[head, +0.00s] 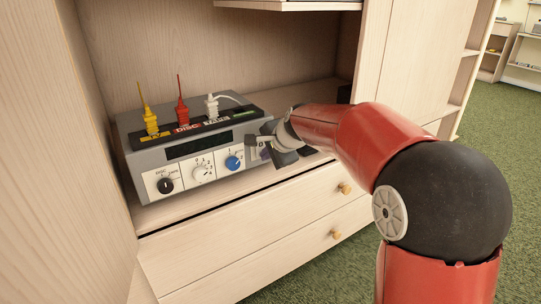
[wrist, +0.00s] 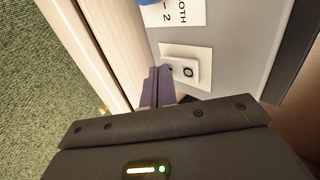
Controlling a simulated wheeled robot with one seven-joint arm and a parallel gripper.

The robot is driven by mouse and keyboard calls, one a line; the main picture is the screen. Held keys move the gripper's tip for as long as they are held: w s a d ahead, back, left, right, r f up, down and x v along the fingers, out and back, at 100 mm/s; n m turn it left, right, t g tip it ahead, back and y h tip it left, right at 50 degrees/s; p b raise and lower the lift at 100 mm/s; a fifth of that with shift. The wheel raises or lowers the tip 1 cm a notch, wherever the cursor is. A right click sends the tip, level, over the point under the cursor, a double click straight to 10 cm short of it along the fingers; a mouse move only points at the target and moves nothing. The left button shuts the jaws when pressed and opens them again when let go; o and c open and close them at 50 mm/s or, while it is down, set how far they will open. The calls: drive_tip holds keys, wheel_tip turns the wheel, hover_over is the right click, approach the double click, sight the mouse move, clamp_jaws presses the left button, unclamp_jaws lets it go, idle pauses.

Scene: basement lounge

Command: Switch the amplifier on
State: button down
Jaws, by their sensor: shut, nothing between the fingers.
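The amplifier (head: 218,133) is a grey box on the cabinet shelf, with a dark display and several knobs on its front. In the wrist view, a white rocker switch (wrist: 185,70) with a dark round mark sits on a pale plate on the amplifier's front (wrist: 228,50). My gripper (head: 262,150) is at the right end of the front and hides that part in the head view. Its purple-grey fingers (wrist: 158,84) are shut and empty, just beside the switch in the wrist view. I cannot tell if they touch it.
Yellow, red and white plugs (head: 182,112) stand upright on top of the amplifier, above labels. A black knob (head: 165,185), a white knob (head: 202,173) and a blue knob (head: 233,163) line the front. Drawers with round handles (head: 345,188) are below. Green carpet (head: 470,130) lies open at right.

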drive_tip(key=shift+w+a, duration=0.15)
drive_tip(key=shift+w, duration=0.05)
drive_tip(key=shift+f, duration=0.1)
drive_tip(key=shift+r+p, duration=0.2)
drive_tip(key=shift+p, duration=0.1)
drive_tip(key=shift+r+p, duration=0.6)
drive_tip(key=shift+r, duration=0.1)
